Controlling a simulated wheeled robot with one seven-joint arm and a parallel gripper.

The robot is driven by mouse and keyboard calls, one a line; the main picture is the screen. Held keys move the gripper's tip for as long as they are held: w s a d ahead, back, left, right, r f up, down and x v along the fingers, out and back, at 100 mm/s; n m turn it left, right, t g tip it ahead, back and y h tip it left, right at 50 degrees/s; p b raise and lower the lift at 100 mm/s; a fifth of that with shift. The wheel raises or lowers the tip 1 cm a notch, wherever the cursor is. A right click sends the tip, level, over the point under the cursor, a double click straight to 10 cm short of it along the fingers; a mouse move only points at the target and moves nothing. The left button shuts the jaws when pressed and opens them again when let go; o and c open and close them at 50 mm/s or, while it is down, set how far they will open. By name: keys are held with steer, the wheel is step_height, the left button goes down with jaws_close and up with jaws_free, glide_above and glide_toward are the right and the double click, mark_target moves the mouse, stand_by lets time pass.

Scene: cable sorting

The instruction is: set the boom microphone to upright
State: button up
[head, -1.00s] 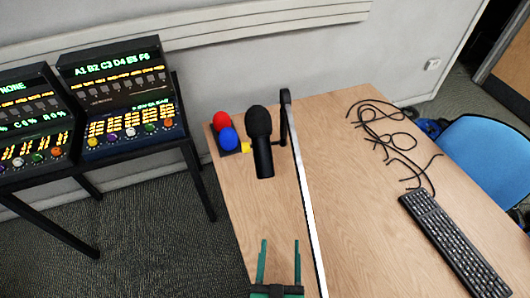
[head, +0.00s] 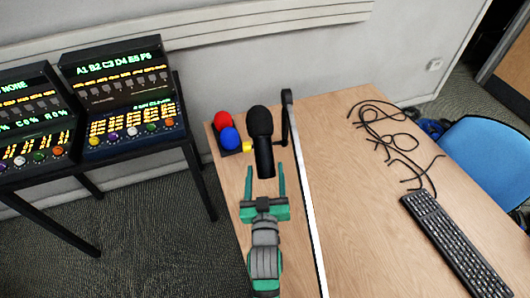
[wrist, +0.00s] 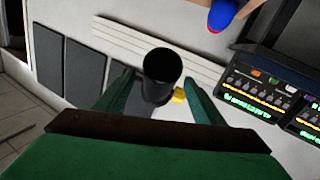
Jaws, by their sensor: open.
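The black boom microphone (head: 262,140) hangs near the far left corner of the table, beside the end of a long pale boom arm (head: 308,215). Its foam head is at the top and its body points down toward the near side. My gripper (head: 264,182) is open just on the near side of the microphone's lower end, with its green fingers pointing at it. In the wrist view the microphone's round end (wrist: 160,68) lies between and beyond the two open fingers (wrist: 155,95). I cannot tell whether either finger touches it.
Black cables (head: 390,140) and a keyboard (head: 455,245) lie on the table's right. Lit control panels (head: 125,95) stand at the left.

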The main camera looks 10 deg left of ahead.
mark_target(265, 153)
steer(key=x, duration=0.8)
steer(key=shift+a, duration=0.1)
steer(key=shift+w, duration=0.1)
steer(key=c, duration=1.5)
steer(key=shift+c, duration=0.2)
